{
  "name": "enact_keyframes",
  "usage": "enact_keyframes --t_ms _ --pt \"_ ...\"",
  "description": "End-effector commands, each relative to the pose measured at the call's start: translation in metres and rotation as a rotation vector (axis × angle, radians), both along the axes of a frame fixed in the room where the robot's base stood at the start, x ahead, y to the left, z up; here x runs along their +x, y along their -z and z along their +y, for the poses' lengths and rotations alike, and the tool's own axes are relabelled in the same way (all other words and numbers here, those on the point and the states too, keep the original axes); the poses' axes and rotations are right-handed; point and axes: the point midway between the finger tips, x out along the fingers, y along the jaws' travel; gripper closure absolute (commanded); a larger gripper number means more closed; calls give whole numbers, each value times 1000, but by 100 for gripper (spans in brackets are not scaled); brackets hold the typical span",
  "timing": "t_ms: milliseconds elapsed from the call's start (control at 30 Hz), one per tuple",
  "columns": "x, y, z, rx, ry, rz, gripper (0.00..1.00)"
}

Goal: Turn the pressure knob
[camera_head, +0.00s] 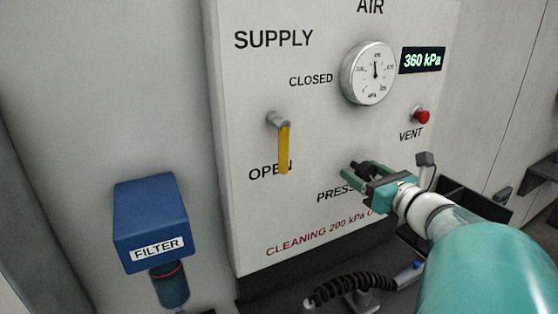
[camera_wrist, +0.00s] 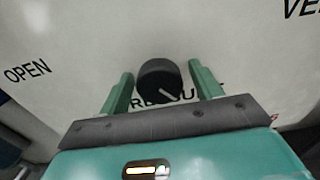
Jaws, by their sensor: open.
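The pressure knob (camera_wrist: 159,82) is a round black knob with a pale pointer line, on the white panel above the partly hidden PRESSURE label. In the wrist view the line points down and to the right. My gripper (camera_wrist: 160,82) is open, with one green finger on each side of the knob; I cannot tell whether they touch it. In the head view my gripper (camera_head: 352,170) reaches the panel from the right and largely hides the knob. The round gauge (camera_head: 369,73) has a dark needle pointing about upward. The green display (camera_head: 422,60) reads 360 kPa.
The yellow supply lever (camera_head: 284,149) hangs down toward OPEN, left of my gripper. A red vent button (camera_head: 422,117) sits above right. A blue filter box (camera_head: 150,222) is at the lower left. A black coiled hose (camera_head: 350,286) lies below the panel.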

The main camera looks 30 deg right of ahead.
Motion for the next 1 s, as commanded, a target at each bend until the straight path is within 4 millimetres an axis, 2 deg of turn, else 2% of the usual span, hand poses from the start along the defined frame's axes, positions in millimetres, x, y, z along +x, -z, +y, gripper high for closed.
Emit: enact_keyframes --t_ms 233,400,467,767,1000 --pt "-2 0 0 0 1 0 38" --pt "-2 0 0 0 1 0 71" --pt "-1 0 0 0 1 0 79" --pt "0 0 0 -25 0 -1 79" --pt "2 0 0 -132 -3 -5 79"
